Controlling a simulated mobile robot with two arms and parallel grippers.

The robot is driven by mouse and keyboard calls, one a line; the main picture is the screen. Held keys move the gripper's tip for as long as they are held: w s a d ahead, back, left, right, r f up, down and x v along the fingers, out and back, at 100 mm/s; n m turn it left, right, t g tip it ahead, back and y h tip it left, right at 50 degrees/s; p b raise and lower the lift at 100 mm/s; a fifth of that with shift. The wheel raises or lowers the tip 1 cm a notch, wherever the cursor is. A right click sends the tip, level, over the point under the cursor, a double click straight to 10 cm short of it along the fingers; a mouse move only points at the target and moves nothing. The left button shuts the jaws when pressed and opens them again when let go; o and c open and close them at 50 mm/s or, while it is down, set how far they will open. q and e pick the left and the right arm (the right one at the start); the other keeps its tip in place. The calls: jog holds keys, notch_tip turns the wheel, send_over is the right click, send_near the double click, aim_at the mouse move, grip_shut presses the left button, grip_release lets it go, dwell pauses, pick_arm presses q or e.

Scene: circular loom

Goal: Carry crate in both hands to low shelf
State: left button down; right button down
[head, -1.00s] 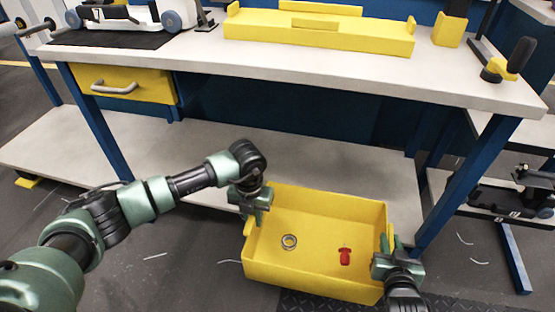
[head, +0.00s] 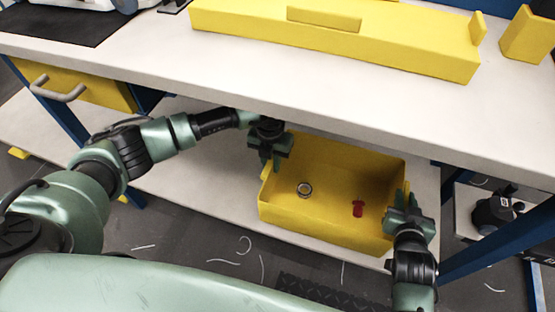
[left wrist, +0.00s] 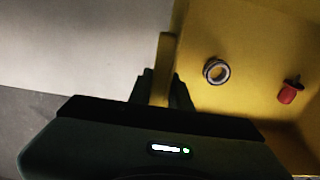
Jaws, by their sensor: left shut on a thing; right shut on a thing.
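The yellow crate (head: 325,222) is held level between my two grippers, under the front part of the bench top and over the low shelf. A metal ring (head: 304,190) and a red part (head: 358,208) lie inside it. My left gripper (head: 268,158) is shut on the crate's left wall, which also shows between the fingers in the left wrist view (left wrist: 164,75). My right gripper (head: 404,205) is shut on the crate's right wall. The low shelf (head: 200,190) is a pale grey board under the bench. Whether the crate's bottom touches it, I cannot tell.
The bench top (head: 200,60) overhangs the shelf, close above my left gripper. A blue leg (head: 500,240) stands right of my right gripper. A yellow drawer (head: 85,85) is at the left. The shelf left of the crate is bare.

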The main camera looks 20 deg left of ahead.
pick_arm(q)
jog(key=shift+s+r, duration=0.15)
pick_arm(e)
jog(key=shift+s+r, duration=0.15)
jog(key=shift+r, duration=0.05)
pick_arm(q)
jog(key=shift+f, duration=0.2)
pick_arm(e)
jog(key=shift+f, duration=0.2)
